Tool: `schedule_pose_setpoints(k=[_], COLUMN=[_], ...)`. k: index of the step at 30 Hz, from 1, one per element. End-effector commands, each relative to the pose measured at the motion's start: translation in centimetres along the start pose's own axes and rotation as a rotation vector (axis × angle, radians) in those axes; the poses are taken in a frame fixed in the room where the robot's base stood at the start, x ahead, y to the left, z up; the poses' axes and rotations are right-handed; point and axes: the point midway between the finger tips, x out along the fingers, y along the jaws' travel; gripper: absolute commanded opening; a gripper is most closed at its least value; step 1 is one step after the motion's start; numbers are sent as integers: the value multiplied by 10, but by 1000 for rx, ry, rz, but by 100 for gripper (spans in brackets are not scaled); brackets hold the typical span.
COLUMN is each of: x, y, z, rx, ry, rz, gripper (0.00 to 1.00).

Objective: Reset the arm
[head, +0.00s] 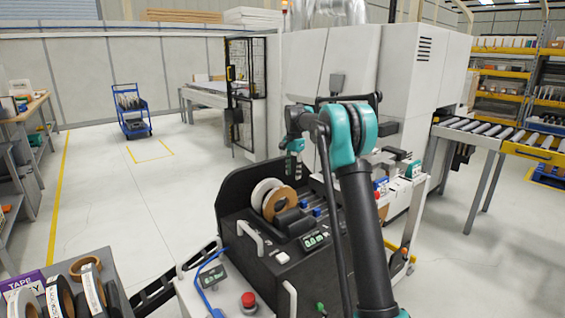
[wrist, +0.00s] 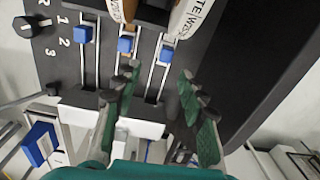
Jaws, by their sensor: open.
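My teal and black arm (head: 352,140) reaches up in front of the edge banding machine in the head view and bends down at its far end. Beyond the fingertips are blue slider blocks (wrist: 125,44) on metal rails, a black knob (wrist: 27,27) beside the numbers 1, 2, 3, and the edges of labelled tape rolls (wrist: 188,18).
White and brown tape rolls (head: 278,202) stand in the feeder. A tape rack (head: 100,262) is at lower left, and a red button (head: 248,299) sits at the front. A roller conveyor (head: 495,133) is at right, a blue cart (head: 131,110) at back left. The left floor is mostly clear.

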Motion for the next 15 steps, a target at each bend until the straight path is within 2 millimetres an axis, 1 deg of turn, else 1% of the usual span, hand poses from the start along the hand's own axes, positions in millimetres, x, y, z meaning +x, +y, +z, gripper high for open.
schedule_pose_setpoints(k=[1, 2, 7, 11, 15], x=[-2, -4, -5, -2, 6], y=[14, 21, 75, 119, 170], z=[3, 5, 20, 37, 58], rx=[-24, -43, -162, -256, -356], ry=[5, 9, 39, 66, 99], rz=[-8, -15, -53, -78, -103], gripper=[41, 41, 41, 41, 41])
